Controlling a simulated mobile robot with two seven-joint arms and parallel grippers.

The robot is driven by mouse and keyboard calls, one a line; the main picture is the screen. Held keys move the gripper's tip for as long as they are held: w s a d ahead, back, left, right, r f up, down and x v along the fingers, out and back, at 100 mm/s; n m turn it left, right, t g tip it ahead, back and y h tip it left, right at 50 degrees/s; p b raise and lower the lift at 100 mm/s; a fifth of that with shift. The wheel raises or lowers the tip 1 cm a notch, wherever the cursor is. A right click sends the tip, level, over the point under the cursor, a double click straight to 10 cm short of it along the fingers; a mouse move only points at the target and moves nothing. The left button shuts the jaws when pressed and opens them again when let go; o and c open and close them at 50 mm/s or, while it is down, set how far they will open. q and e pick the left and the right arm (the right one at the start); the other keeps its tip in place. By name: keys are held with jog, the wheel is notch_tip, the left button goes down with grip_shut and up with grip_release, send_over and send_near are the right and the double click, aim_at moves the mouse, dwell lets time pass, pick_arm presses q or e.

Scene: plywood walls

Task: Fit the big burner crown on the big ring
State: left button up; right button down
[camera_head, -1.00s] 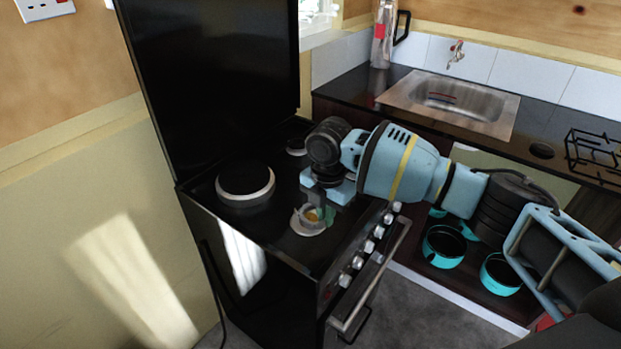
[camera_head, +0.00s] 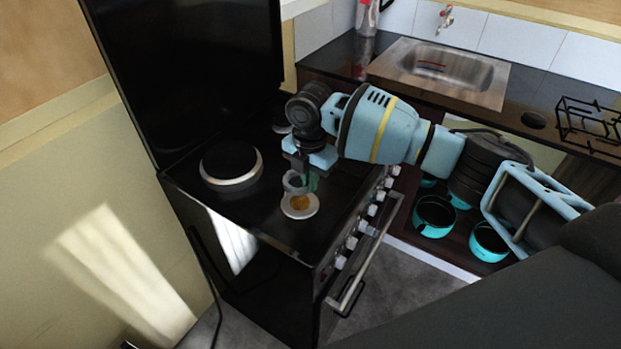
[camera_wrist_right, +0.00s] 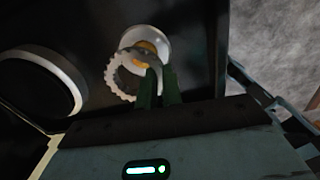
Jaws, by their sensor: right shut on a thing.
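The big ring (camera_head: 299,211) is a pale round ring with a brassy centre on the black hob, near its front right edge. My right gripper (camera_head: 304,184) points down and is shut on the big burner crown (camera_head: 289,185), a grey toothed ring. In the head view the crown shows just above and behind the ring, apparently apart from it. In the right wrist view the fingertips (camera_wrist_right: 160,82) grip the crown's edge (camera_wrist_right: 113,80), and the crown partly covers the ring (camera_wrist_right: 159,36). The exact height gap cannot be told. My left gripper is out of view.
A black burner with a silver rim (camera_head: 231,184) sits on the left of the hob (camera_head: 250,210). The raised black lid stands behind. Knobs and an oven handle (camera_head: 372,255) line the front. Teal pots (camera_head: 434,217) stand on a low shelf at right, below the sink counter.

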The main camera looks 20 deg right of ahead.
aim_at(310, 209)
jog(key=shift+f+b, duration=0.35)
jog(key=shift+f, duration=1.55)
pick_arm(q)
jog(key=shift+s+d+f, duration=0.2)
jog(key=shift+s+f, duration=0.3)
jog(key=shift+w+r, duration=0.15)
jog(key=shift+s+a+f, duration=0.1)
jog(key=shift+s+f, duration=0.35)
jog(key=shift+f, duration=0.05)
pick_arm(e)
jog(key=shift+f, duration=1.45)
jog(key=c, duration=1.5)
grip_release()
jog(key=shift+s, duration=0.1)
